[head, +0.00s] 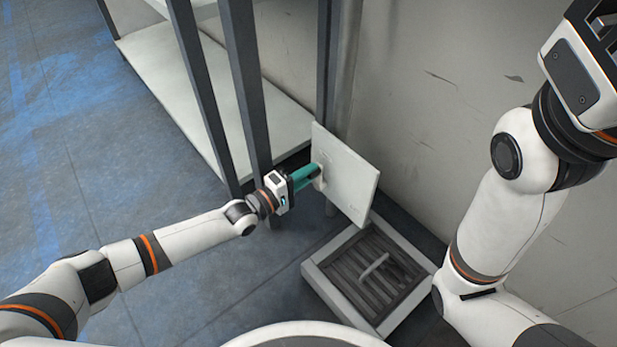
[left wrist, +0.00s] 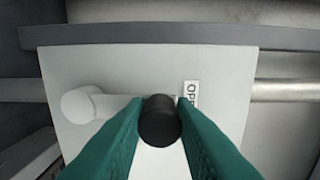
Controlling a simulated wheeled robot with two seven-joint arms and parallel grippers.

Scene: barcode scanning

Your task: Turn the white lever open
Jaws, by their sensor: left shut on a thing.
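A white panel (head: 352,182) stands upright beside the wall, and it fills the middle of the left wrist view (left wrist: 110,70). The white lever (left wrist: 85,103) on it has a round hub at the left and an arm running right to a black knob (left wrist: 160,120). My left gripper (head: 314,171) is at the panel's left side, its green fingers shut on the black knob. The fingers (left wrist: 160,125) hide part of the lever's end.
A grey drain box (head: 325,282) with a dark grate and a pale handle (head: 375,265) sits on the floor below the panel. Dark shelf posts (head: 245,90) rise close to my left gripper. The wall (head: 450,120) is behind. The blue-grey floor (head: 80,150) at left is clear.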

